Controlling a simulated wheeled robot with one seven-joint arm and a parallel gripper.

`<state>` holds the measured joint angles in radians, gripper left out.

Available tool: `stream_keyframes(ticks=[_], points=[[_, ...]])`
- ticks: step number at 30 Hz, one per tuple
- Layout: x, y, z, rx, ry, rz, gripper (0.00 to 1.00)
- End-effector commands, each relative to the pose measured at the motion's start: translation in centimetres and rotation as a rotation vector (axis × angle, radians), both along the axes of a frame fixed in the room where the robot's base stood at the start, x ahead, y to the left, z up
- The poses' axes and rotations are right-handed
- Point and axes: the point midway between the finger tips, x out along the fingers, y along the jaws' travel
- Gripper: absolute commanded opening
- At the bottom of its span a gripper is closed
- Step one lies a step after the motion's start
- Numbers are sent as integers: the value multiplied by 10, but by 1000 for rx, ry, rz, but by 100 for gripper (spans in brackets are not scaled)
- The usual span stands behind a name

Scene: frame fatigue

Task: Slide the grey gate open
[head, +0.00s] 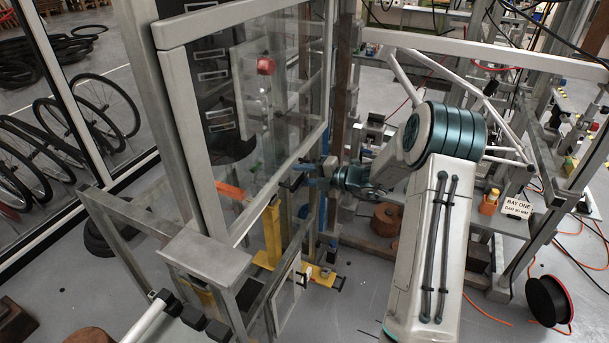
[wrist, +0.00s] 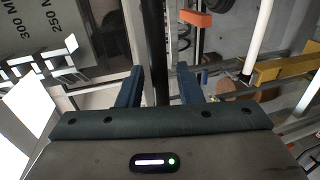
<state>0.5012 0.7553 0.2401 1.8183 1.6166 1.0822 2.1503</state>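The grey gate (head: 197,150) is a large clear panel in a grey metal frame, left of centre in the head view. My gripper (head: 312,172) is at the lower right edge of this frame, with its blue fingers pointing left toward it. In the wrist view my gripper (wrist: 160,74) has its two dark blue fingers apart. A dark upright bar (wrist: 155,45) shows in the gap between them, with some space visible on the right side. I cannot tell whether the fingers touch the bar or whether it lies beyond them.
Behind the gate are a red knob (head: 265,65) and an orange piece (head: 230,190). A yellow stand (head: 272,235) is below my gripper. A grey post with a flat cap (head: 205,257) stands in front.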

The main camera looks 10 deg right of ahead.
Motion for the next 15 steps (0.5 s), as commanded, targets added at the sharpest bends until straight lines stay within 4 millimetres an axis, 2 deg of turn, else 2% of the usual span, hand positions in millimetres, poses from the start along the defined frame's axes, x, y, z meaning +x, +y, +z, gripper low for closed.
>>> stream_keyframes(ticks=[5,8,15], points=[[-2,-3,0,-1,0,-1,32],[-8,-12,2,-2,0,-2,32],[-38,-53,13,-1,0,-5,32]])
